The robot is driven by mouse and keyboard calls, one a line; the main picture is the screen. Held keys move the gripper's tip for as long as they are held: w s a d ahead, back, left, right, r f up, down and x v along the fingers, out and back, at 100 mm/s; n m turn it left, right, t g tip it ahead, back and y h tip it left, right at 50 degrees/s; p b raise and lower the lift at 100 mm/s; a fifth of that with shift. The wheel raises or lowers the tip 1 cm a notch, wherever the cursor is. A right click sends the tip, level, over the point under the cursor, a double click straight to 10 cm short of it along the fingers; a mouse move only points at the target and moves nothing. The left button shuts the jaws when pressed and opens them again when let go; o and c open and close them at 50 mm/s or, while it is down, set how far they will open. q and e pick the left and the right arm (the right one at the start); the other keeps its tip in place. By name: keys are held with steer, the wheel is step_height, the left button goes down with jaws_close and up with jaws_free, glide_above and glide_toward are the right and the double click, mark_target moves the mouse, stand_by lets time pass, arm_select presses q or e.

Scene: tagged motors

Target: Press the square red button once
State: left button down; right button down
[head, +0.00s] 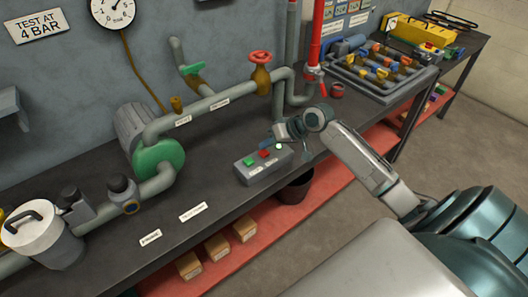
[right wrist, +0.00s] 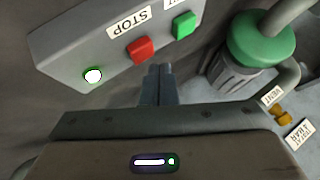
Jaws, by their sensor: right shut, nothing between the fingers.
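The square red button (head: 265,153) is in the middle of the grey control box (head: 264,175), which stands on the dark bench. In the right wrist view the red button (right wrist: 141,49) sits beside a STOP label (right wrist: 129,22). My right gripper (head: 280,132) is above and behind the box in the head view. Its fingers (right wrist: 159,72) are shut and empty; in the right wrist view their tips show just below the red button, apart from it in the picture. I cannot tell the exact gap. My left gripper is not in view.
A square green button (head: 249,161) and a round white lamp (head: 278,146) flank the red button. Behind the box run grey pipes with a red valve wheel (head: 260,57) and a green pump (head: 158,156). A dark bin (head: 296,187) is below the bench edge.

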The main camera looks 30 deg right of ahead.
mark_target(267, 153)
steer(key=shift+f, duration=0.1)
stand_by(0.3)
steer(key=shift+f, duration=0.35)
steer(key=shift+f, duration=0.45)
stand_by(0.8)
steer(key=shift+r, duration=0.1)
steer(key=shift+r+p, duration=0.75)
steer(key=shift+p, duration=0.25)
step_height(267, 153, up, 5)
steer(key=p, duration=0.5)
steer(key=shift+r, duration=0.1)
